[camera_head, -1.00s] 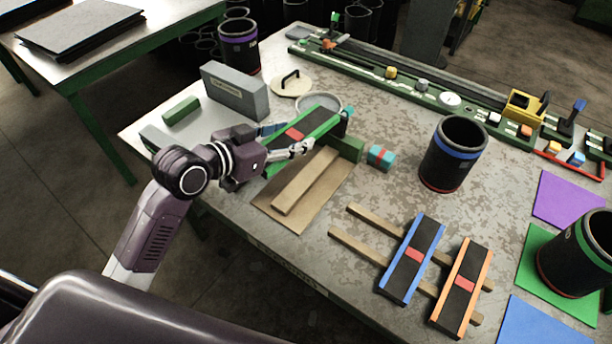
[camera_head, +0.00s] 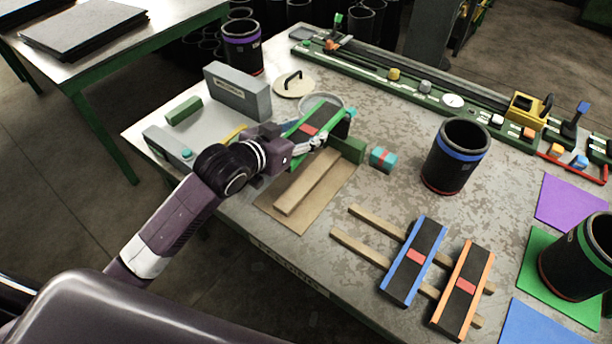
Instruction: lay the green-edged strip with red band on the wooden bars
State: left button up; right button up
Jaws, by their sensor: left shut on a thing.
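The green-edged strip with a red band (camera_head: 309,130) is black, with bright green long edges. It is above the back left part of the table. My left gripper (camera_head: 314,145) is shut on this strip, and its fingers hide part of it. Two wooden bars (camera_head: 348,244) lie parallel on the table at front centre. A blue-edged strip (camera_head: 413,262) and an orange-edged strip (camera_head: 461,290), each with a red band, lie across the bars. The left ends of the bars are bare. My right gripper is not in view.
A grey box (camera_head: 237,92) stands behind.

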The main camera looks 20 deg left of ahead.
aim_at(305, 182)
pick_arm(q)
notch_tip(305, 182, down, 15)
jog(key=shift+r+p, duration=0.15)
jog(key=shift+p, duration=0.15)
jog(key=shift+f+p, duration=0.4)
jog(key=shift+f, duration=0.4)
jog(key=shift+f, duration=0.2)
jog(key=o, duration=1.2)
jog(key=shift+c, duration=0.2)
